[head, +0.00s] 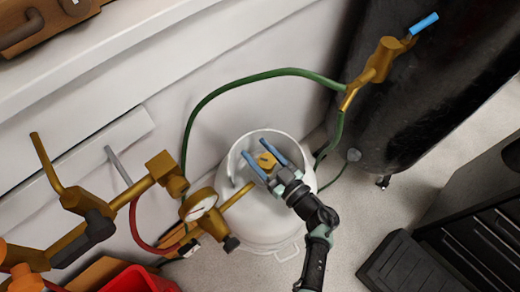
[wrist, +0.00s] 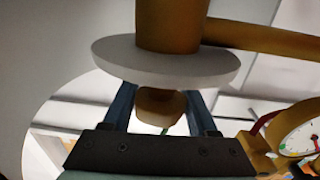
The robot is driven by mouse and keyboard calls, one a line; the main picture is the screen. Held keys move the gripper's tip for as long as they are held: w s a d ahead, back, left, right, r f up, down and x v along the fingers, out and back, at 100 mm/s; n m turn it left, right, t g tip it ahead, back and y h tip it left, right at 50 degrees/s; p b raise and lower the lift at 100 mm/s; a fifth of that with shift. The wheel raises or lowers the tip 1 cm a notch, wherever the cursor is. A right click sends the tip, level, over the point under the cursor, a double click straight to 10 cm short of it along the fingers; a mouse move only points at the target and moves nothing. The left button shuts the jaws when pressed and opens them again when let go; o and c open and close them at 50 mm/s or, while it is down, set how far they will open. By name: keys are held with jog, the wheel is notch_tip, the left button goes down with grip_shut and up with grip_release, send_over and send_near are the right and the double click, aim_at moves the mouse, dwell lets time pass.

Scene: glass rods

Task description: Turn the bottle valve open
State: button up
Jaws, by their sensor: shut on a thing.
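The white gas bottle (head: 279,230) stands on the floor with a round collar at its top. Its brass valve (head: 266,161) sits inside the collar. My gripper (head: 255,147) reaches into the collar from the lower right, with its blue fingers on either side of the valve. It is shut on the valve. In the wrist view, a brass end (wrist: 160,106) shows between the two fingers, and a white disc (wrist: 165,64) hides the fingertips. The exact contact is hidden.
A pressure gauge (head: 200,205) and brass pipework (head: 72,205) stand close on the left. A green hose (head: 243,78) arches behind the bottle to a brass fitting (head: 375,69) on a black tank (head: 430,105). Black drawers (head: 470,245) stand at the lower right.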

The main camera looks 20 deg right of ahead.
jog(key=o, duration=1.4)
jog(key=v, duration=1.3)
